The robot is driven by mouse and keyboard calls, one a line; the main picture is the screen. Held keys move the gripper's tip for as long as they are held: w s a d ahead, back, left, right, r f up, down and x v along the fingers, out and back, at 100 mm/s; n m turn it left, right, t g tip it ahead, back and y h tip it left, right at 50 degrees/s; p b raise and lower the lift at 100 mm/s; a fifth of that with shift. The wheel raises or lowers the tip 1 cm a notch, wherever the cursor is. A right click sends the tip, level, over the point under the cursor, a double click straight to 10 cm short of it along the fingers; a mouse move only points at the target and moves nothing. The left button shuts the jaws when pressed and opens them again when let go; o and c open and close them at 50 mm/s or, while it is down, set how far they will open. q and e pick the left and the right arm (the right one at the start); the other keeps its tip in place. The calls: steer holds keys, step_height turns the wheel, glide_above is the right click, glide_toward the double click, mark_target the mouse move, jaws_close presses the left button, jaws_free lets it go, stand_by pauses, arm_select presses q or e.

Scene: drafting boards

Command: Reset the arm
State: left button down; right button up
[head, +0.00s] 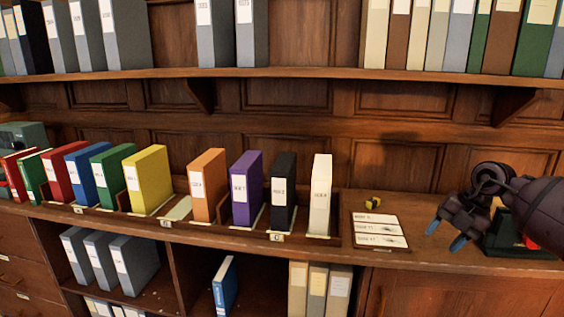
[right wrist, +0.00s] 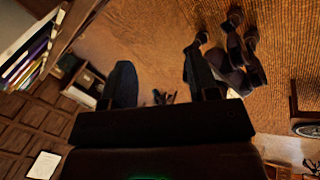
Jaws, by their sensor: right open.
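My right arm comes in from the right edge in the head view. Its dark gripper (head: 446,235) has two blue fingertips that point down and to the left, standing apart with nothing between them. It appears in front of the right part of the wooden counter (head: 400,262), to the right of a white label card (head: 378,229). In the right wrist view the two dark fingers of this gripper (right wrist: 164,85) are spread and empty. My left gripper does not show in the head view.
Coloured binders, among them a purple one (head: 246,188) and a white one (head: 320,195), stand in a row on the counter. An upper shelf (head: 300,73) holds more binders. A dark object with a red part (head: 529,242) is partly hidden by my arm.

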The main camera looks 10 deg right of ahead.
steer(key=w+a+r+m+t+y, duration=0.1)
steer(key=w+a+r+t+y, duration=0.1)
steer(key=a+t+y, duration=0.45)
steer(key=w+a+r+t+y, duration=0.1)
steer(key=a+r+t+y, duration=0.25)
steer(key=a, duration=0.55)
steer(key=s+f+m+t+h, duration=0.1)
steer(key=s+f+m+h, duration=0.25)
steer(key=f+m, duration=0.3)
steer(key=s+d+f+m+t+h, duration=0.1)
steer(key=s+f+m+t+h, duration=0.15)
steer(key=f+m+h, duration=0.4)
steer(key=s+f+m+h, duration=0.1)
steer(key=s+f+m, duration=0.3)
steer(key=f, duration=0.4)
steer(key=s+a+f+m+g+h, duration=0.1)
steer(key=s+f+m, duration=0.3)
steer(key=s+f, duration=0.4)
steer(key=s+a+f+m+g+h, duration=0.1)
steer(key=s+f, duration=0.6)
steer(key=s, duration=0.7)
steer(key=m+g+h, duration=0.1)
steer(key=m+g, duration=0.1)
steer(key=m, duration=0.1)
steer(key=shift+f+g, duration=0.35)
steer(key=shift+f, duration=0.05)
steer(key=shift+a, duration=0.1)
